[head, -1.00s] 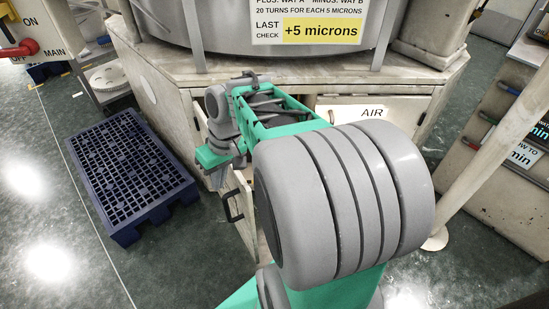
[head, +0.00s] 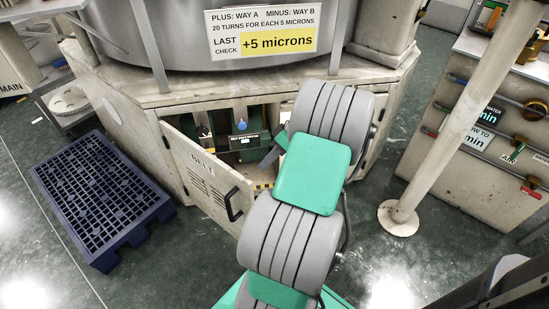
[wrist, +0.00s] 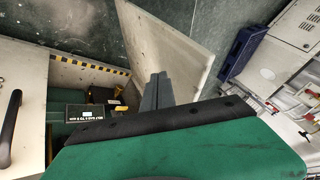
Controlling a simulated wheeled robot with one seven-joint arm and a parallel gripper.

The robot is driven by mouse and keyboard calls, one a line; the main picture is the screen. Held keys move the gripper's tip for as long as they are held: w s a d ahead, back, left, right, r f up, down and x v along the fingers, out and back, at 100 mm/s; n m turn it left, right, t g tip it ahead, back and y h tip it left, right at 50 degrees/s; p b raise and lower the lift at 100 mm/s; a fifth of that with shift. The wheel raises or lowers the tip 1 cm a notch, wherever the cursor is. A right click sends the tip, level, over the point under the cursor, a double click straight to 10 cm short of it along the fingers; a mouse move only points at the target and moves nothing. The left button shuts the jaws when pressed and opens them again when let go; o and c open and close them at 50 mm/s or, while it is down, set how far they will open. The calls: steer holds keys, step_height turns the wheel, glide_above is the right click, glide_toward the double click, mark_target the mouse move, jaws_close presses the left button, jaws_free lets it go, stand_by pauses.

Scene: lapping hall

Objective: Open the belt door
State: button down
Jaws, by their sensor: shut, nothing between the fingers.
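The belt door (head: 205,172), a cream panel lettered BELT, stands ajar, hinged at its left, swung out from the cabinet. Its black handle (head: 233,205) is on the outer face near the free edge. My gripper (head: 268,160) is at the opening, right of the door and apart from the handle, partly hidden by my arm. In the wrist view its shut, empty fingers (wrist: 157,92) point at the door's plain inner face (wrist: 165,45). I cannot tell whether they touch it.
Inside the cabinet is a green unit with a small label (head: 244,140) and a hazard-striped edge. A blue pallet (head: 100,198) lies on the floor at left. A pale post (head: 435,130) stands at right. A black handle (wrist: 10,122) is at the wrist view's left.

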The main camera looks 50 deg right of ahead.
steer(key=a, duration=0.1)
steer(key=a+f+b, duration=0.1)
steer(key=a, duration=0.1)
steer(key=w+a+f, duration=0.1)
steer(key=a, duration=0.1)
steer(key=shift+a+b, duration=0.15)
steer(key=shift+b, duration=0.25)
